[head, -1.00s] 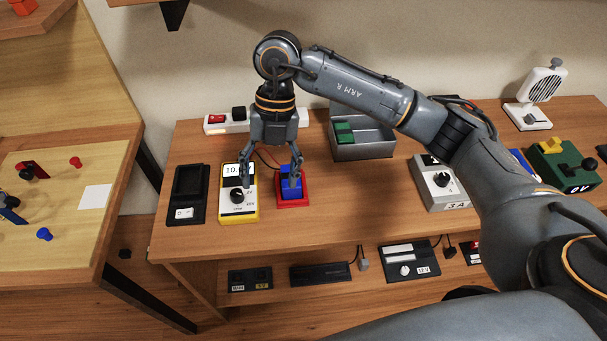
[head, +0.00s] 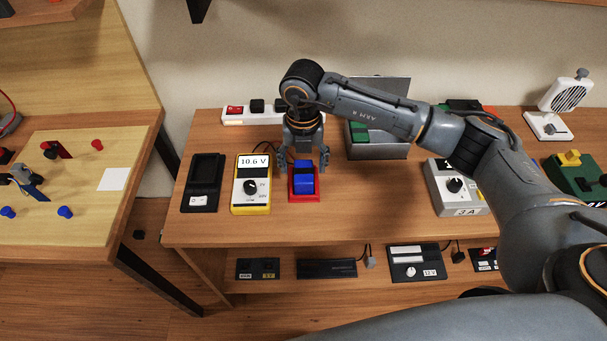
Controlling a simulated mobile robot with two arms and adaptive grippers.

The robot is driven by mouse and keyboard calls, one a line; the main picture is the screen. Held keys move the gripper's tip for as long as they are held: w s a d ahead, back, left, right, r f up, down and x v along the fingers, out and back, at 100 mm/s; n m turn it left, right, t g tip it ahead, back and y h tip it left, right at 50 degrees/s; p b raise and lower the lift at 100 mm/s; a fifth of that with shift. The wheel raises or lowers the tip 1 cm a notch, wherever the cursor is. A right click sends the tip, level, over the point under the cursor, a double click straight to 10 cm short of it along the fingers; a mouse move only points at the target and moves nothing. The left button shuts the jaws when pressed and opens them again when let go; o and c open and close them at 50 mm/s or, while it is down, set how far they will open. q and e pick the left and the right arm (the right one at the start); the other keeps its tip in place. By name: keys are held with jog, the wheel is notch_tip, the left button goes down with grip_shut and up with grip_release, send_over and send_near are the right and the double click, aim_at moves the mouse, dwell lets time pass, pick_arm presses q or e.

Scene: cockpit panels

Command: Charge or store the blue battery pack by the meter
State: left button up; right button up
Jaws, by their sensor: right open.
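The blue battery pack (head: 303,180) sits in a small red holder (head: 304,199) on the wooden bench. The yellow meter (head: 250,206) stands just left of it, with a black dial and a display reading 10.6 V. My right gripper (head: 303,164) is open, with one finger on each side of the pack's far end. I cannot tell whether the fingers touch it. My left gripper is not in view.
A black device (head: 202,184) lies left of the meter. A white power strip (head: 256,117) is behind. A grey metal box (head: 378,150) holds green blocks. A grey 3 A unit (head: 456,188) stands right. Front bench space is clear.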

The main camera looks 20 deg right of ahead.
aim_at(303, 171)
jog(key=shift+w+d+f+p, duration=0.1)
jog(key=shift+f+p, duration=0.2)
jog(key=shift+f, duration=1.65)
jog(key=shift+r, duration=0.1)
grip_shut()
